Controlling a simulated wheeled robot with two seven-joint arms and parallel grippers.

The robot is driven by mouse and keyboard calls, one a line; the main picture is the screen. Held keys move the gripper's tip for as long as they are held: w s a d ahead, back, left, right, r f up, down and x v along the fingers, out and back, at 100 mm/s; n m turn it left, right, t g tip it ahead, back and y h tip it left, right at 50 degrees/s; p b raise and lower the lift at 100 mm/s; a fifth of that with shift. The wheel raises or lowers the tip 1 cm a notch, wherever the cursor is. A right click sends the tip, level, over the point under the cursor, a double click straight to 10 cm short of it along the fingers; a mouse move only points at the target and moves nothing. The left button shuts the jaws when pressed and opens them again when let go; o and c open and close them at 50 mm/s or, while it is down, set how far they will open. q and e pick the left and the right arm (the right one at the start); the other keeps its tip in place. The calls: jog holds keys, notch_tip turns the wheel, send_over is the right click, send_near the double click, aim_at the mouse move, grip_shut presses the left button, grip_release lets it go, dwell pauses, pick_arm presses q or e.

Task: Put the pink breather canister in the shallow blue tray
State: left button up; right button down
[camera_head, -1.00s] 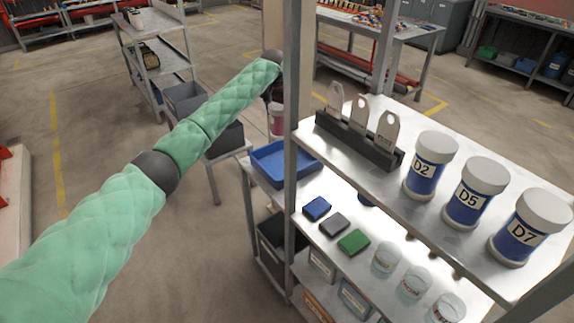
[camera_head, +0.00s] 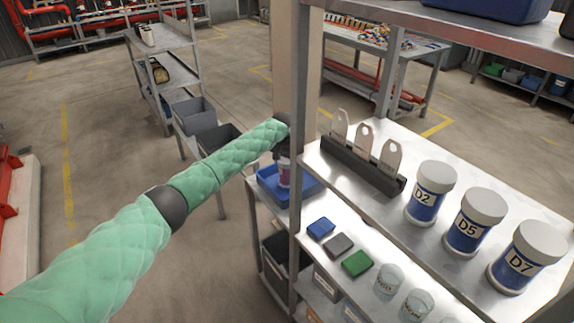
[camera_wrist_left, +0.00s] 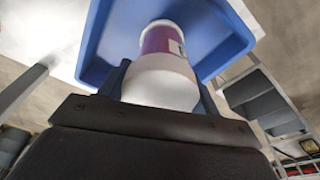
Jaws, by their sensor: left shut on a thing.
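The pink breather canister (camera_head: 285,177) is white with a pink-purple band. It also shows in the left wrist view (camera_wrist_left: 162,42), its white end toward the camera. My left gripper (camera_head: 283,155) is shut on it, with dark fingers on both sides in the wrist view (camera_wrist_left: 160,92). The shallow blue tray (camera_head: 263,181) stands at the left end of the lit shelf, partly behind the rack post. It fills the upper middle of the wrist view (camera_wrist_left: 230,45). The canister is over the tray's inside; whether it touches the tray floor I cannot tell. My right gripper is not in view.
Labelled canisters (camera_head: 429,193) and a tag holder (camera_head: 362,167) are on the shelf above. Dark bins (camera_head: 194,116) stand at left.

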pick_arm(q)
jog(key=shift+f, duration=0.7)
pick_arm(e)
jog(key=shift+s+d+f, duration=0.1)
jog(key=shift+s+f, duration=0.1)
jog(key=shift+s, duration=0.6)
pick_arm(q)
jog(key=shift+f, duration=0.2)
jog(key=o, duration=1.1)
jog(key=shift+o, duration=0.5)
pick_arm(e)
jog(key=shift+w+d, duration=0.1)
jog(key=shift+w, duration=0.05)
pick_arm(q)
jog(key=shift+r, duration=0.1)
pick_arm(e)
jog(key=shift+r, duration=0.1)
